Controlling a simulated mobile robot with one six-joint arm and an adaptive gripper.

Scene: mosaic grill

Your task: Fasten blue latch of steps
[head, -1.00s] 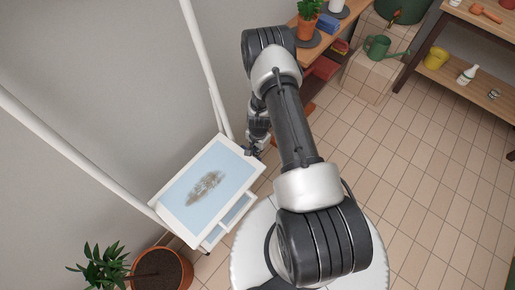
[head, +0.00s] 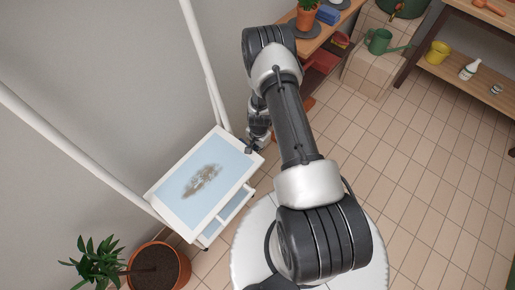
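The steps (head: 165,205) stand at the left by the wall, with a white frame and a light blue top panel that carries a brown-grey smudge. A second blue surface (head: 234,207) shows just below the top panel's front right edge. I cannot make out the blue latch. My gripper (head: 251,148) is at the far right corner of the top panel, close to its edge. It is small, dark and partly hidden by my arm. I cannot tell whether it touches the steps or whether its fingers are open.
White poles (head: 200,60) rise beside the steps along the grey wall. A potted plant (head: 155,268) stands at the lower left. A wooden bench (head: 345,12) and boxes lie beyond my arm, with a shelf (head: 460,80) at the upper right. The tiled floor (head: 430,180) at right is clear.

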